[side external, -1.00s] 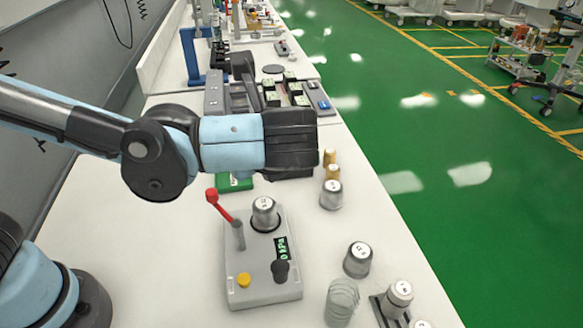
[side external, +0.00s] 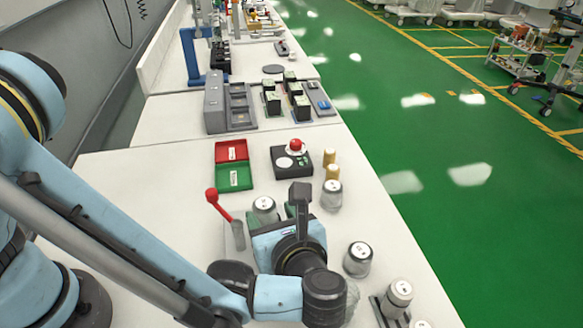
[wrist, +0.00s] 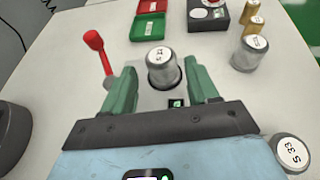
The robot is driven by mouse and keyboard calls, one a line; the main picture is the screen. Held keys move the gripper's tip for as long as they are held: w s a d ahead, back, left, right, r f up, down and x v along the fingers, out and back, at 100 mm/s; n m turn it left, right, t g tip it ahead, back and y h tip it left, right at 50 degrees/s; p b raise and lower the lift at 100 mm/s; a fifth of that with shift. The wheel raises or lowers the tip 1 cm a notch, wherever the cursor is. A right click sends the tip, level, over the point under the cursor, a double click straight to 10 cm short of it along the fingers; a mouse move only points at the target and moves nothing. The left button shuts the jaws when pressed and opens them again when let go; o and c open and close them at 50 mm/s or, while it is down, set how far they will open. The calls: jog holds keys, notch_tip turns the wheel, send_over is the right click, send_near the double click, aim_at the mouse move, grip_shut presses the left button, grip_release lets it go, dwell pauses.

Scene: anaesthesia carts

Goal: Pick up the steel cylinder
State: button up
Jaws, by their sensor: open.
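Several steel cylinders with white labelled tops are in view, and I cannot tell from the pictures which one the task means. One steel cylinder (side external: 264,208) sits upright in a round seat on a grey device with a red-knobbed lever (side external: 218,203). In the wrist view this cylinder (wrist: 161,70) shows between the two green fingers of my gripper (wrist: 160,75), slightly beyond them. My gripper (side external: 285,214) is open and empty, pointing down at the device. My wrist hides much of the device in the side view.
Other steel cylinders stand to the right: one (side external: 331,196) near the brass cylinders (side external: 332,172), one (side external: 357,260) and one (side external: 398,294) nearer the front. Behind are a red-and-green tray (side external: 234,176) and a black box with a red button (side external: 291,161). The lever stands close left of my fingers.

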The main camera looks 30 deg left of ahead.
aim_at(264, 203)
jog(key=x, duration=0.6)
jog(key=shift+w, duration=0.1)
jog(key=shift+c, duration=0.4)
jog(key=shift+r, duration=0.1)
jog(key=c, duration=0.9)
jog(key=shift+r, duration=0.1)
notch_tip(264, 203, up, 9)
jog(key=shift+r, duration=0.15)
jog(key=w+a+r+m+t+h, duration=0.1)
jog(key=a+r+m+t+h, duration=0.1)
jog(key=a, duration=0.5)
jog(key=w+a+r+m+t+h, duration=0.1)
jog(key=a+r+m+t+h, duration=0.1)
jog(key=a, duration=0.6)
notch_tip(264, 203, up, 3)
jog(key=shift+w+f+m, duration=0.15)
jog(key=shift+w+m, duration=0.1)
jog(key=shift+m, duration=0.25)
